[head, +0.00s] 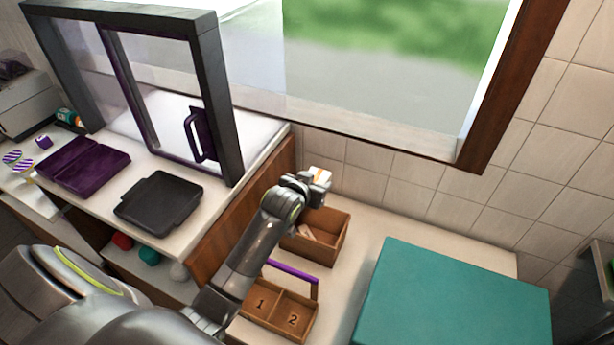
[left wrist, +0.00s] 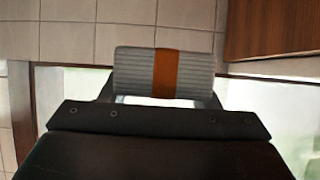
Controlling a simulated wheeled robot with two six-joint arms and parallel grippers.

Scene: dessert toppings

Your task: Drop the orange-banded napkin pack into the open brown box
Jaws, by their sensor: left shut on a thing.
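The napkin pack (left wrist: 135,72), white-grey and ribbed with an orange band, is held at the end of my left gripper (head: 312,180), which is shut on it. In the head view the pack (head: 321,174) is small, with its orange band just showing. The open brown box (head: 336,256) stands on the counter just below the gripper. The pack is above the far part of the box, apart from it as far as I can tell. A pale object lies in the box; the arm hides part of its left side. My right gripper is in neither view.
A two-part brown tray marked 1 and 2 (head: 262,325) with a purple handle (head: 290,271) stands nearer. A large teal block (head: 455,300) is to the right. A wooden side panel (head: 225,225) and a glazed frame (head: 215,100) stand left. The tiled wall is behind.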

